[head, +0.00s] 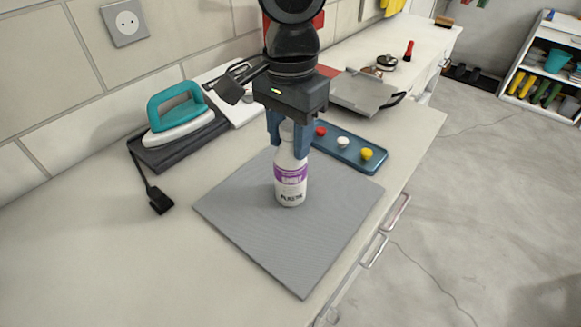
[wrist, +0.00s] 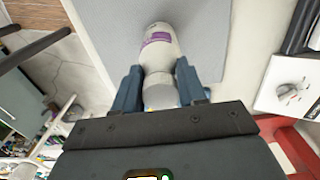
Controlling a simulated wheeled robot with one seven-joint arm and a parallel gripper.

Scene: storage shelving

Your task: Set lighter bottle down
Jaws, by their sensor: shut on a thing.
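A white bottle (head: 291,178) with a purple label band is upright over the grey mat (head: 320,245). Its base appears at the mat's surface, but I cannot tell whether it touches. My gripper (head: 289,140) points down and is shut on the bottle's upper part, a blue finger on each side. In the wrist view the bottle (wrist: 160,55) lies between the two fingers (wrist: 160,88), with the grey mat behind it. Only one bottle shows.
Behind the mat is a blue tray (head: 330,166) with red, white and yellow buttons. A teal iron (head: 180,112) on a dark base, with its plug (head: 160,200), is at left. A grey flat plate (head: 360,95) is farther back. The counter's front left is clear.

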